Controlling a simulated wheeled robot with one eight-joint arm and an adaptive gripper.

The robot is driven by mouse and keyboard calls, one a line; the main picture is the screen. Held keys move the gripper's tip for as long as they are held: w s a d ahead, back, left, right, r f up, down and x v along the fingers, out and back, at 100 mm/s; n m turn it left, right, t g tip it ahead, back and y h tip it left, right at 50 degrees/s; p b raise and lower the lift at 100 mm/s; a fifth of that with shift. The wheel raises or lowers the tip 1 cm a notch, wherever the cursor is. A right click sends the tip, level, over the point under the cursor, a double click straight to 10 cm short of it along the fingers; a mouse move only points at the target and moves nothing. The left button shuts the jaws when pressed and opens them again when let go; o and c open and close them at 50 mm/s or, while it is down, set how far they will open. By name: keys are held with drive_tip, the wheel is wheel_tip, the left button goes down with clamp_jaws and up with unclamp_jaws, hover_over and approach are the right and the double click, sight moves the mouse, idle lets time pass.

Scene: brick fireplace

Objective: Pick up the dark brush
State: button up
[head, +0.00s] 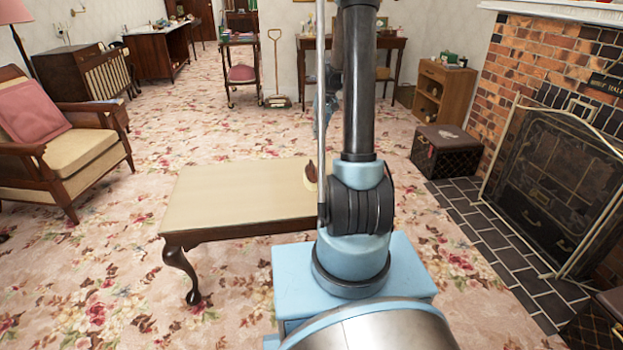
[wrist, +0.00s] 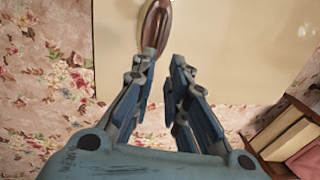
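The dark brush (head: 310,176) is reddish brown and sits at the right end of the low cream-topped table, partly hidden by my arm in the head view. In the wrist view a glossy dark brown oval part of the brush (wrist: 156,27) shows at the top, just beyond my fingertips and nearer the left finger. My gripper (wrist: 161,64) is open, with a gap between its blue-grey fingers and nothing held in it. I cannot tell how high the fingers are above the brush.
The table (head: 235,195) has a bare top and curved dark legs. An armchair (head: 70,150) stands at left. A dark chest (head: 446,150) and a fireplace screen (head: 550,190) are at right. Patterned carpet (head: 130,290) is open around the table's front and left.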

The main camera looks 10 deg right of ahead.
hover_over(312, 165)
drive_tip(key=w+d, duration=0.1)
drive_tip(key=w, duration=0.1)
wheel_tip(312, 165, down, 10)
drive_tip(key=shift+s, duration=0.1)
drive_tip(key=shift+s+a+f, duration=0.1)
drive_tip(key=shift+a+f, duration=0.15)
drive_tip(key=shift+f, duration=1.25)
drive_tip(key=shift+s+a+f, duration=0.1)
drive_tip(key=shift+a+f, duration=0.1)
drive_tip(key=shift+f, duration=1.3)
clamp_jaws()
drive_tip(key=shift+r, duration=0.1)
wheel_tip(312, 165, up, 10)
drive_tip(key=shift+f, duration=0.1)
drive_tip(key=shift+w+f, duration=0.1)
